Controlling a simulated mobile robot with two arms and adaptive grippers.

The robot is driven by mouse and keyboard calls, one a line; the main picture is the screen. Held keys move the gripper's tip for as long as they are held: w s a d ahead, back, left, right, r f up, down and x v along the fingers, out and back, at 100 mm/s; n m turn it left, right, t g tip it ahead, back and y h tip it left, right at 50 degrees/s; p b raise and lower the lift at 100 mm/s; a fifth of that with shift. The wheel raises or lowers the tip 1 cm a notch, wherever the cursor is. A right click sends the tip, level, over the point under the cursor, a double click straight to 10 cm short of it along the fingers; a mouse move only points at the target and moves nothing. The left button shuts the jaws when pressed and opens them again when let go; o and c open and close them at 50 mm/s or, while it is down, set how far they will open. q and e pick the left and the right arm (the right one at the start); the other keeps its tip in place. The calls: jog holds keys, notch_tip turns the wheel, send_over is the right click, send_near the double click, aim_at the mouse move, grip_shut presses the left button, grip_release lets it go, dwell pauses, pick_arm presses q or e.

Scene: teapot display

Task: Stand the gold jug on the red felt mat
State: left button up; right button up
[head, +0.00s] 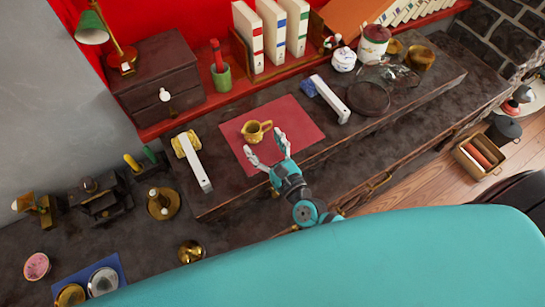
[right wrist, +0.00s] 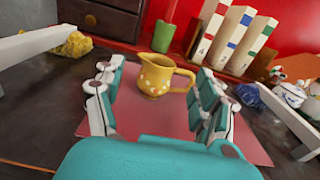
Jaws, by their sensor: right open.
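The gold jug (head: 256,131) stands upright on the red felt mat (head: 296,118) in the head view, near the mat's middle. Its handle points right in the right wrist view (right wrist: 156,74), and pale spots mark its side. My right gripper (head: 267,147) is open just in front of the jug, its fingers apart and pointing at it. In the right wrist view the fingers (right wrist: 157,102) frame the jug left and right with gaps, and I see no contact. The mat also shows in that view (right wrist: 158,121). My left gripper is not in view.
A white bar with a yellow lump (head: 193,160) lies left of the mat; another with a blue lump (head: 330,99) lies right. Behind stand a green cup (head: 221,78), books (head: 272,32) and a drawer box (head: 158,82). A glass lid (head: 368,98) lies further right.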

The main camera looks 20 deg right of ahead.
jog(key=s, duration=0.2)
jog(key=s+b, duration=0.1)
jog(key=s, duration=0.1)
jog(key=shift+d, duration=0.4)
jog(key=shift+s+d, duration=0.1)
jog(key=shift+s, duration=0.25)
jog(key=shift+c, duration=0.4)
